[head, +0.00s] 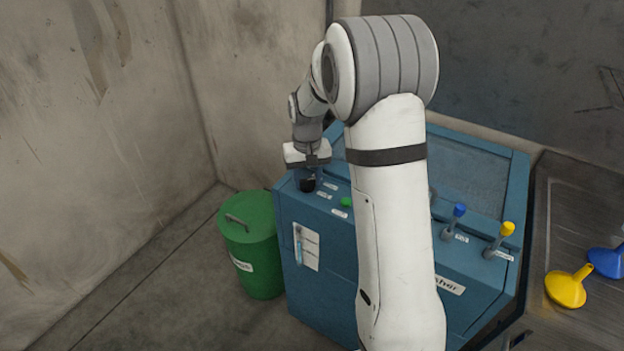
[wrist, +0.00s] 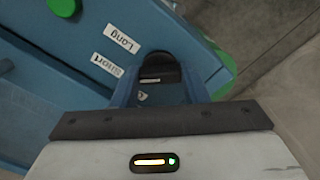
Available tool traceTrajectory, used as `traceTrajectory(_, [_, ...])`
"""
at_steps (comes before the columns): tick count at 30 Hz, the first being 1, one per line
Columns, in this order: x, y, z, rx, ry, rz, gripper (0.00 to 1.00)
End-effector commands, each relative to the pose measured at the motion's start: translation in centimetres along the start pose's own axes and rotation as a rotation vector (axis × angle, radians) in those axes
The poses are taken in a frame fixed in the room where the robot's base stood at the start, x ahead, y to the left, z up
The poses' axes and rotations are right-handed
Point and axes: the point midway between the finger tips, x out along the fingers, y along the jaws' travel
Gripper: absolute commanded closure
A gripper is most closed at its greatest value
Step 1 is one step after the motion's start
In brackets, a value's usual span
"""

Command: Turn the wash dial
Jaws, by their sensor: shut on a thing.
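The wash dial (head: 307,184) is a black knob on the left end of the blue machine's top panel. It also shows in the wrist view (wrist: 160,68), between the blue fingers. My gripper (head: 307,177) points down over it and is shut on the dial. In the wrist view my gripper (wrist: 160,85) has one finger on each side of the knob. Two white labels lie beside the dial, reading "Lang" (wrist: 122,39) and what looks like "Sport" (wrist: 107,65). My fingers hide part of the dial, and its pointer mark cannot be made out.
The blue machine (head: 315,240) also bears a green button (head: 346,202), a blue-topped lever (head: 459,210) and a yellow-topped lever (head: 506,229). A green lidded bin (head: 250,245) stands at its left. A yellow funnel (head: 568,288) and a blue funnel (head: 607,262) lie on the metal bench at right.

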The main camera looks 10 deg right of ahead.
Motion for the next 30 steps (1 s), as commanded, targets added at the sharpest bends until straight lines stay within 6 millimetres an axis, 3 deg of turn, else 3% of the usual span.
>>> traceTrajectory(18, [-0.36, 0.02, -0.44, 0.553, 0.016, -0.005, 0.83])
traceTrajectory(30, [-0.42, 0.09, -0.44, 0.747, 0.016, -0.005, 0.83])
